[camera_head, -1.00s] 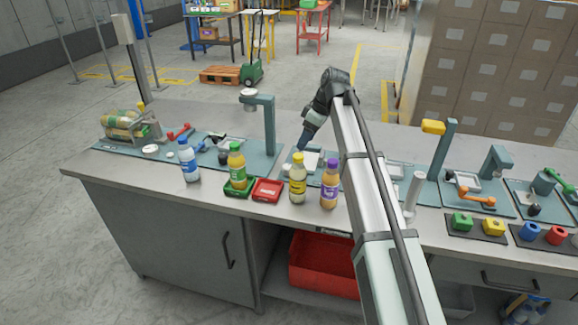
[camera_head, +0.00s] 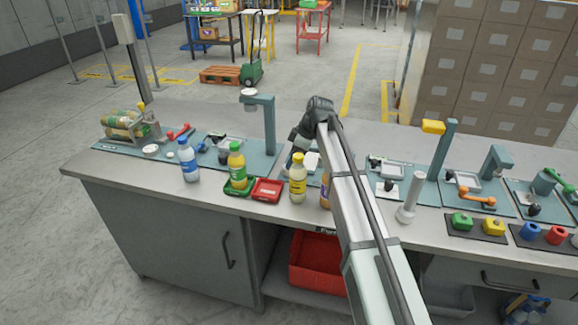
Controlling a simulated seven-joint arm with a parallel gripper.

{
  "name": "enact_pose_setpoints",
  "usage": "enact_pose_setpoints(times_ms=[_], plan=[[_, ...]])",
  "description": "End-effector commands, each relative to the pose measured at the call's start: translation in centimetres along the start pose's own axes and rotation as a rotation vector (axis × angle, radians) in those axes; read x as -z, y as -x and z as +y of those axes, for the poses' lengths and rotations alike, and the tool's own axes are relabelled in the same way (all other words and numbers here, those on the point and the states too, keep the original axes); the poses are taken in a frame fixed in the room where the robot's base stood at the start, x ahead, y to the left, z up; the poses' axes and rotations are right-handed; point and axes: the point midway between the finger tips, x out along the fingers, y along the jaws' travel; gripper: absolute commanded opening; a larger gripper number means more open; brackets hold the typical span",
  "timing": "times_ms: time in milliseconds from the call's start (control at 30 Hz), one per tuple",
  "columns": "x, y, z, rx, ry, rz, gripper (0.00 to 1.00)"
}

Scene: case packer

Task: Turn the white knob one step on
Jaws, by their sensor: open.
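My gripper (camera_head: 291,157) is at the far end of my arm, low over the middle teal station (camera_head: 312,180), left of my forearm. It is open, and its fingertips are small and hard to make out. A pale white block (camera_head: 312,161) shows right beside it; I cannot tell whether they touch. I cannot tell for sure which part is the white knob. A flat white round piece (camera_head: 150,149) lies on the left station, well left of my gripper. A white round cap (camera_head: 249,92) sits at the tall teal post, up and left of my gripper.
A purple-labelled bottle (camera_head: 325,197) is mostly behind my arm. A red tray (camera_head: 267,191) lies between bottles.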

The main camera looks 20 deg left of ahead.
Motion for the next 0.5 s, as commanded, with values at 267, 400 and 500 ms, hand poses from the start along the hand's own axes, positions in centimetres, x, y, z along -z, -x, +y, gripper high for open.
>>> enact_pose_setpoints(times_ms=[267, 400, 500], plan=[[0.0, -3.4, 0.0, 0.0, -0.001, 0.0, 0.62], [-0.1, -4.1, 0.0, -0.001, -0.001, 0.0, 0.62], [0.0, -4.3, 0.0, -0.001, -0.001, 0.0, 0.62]])
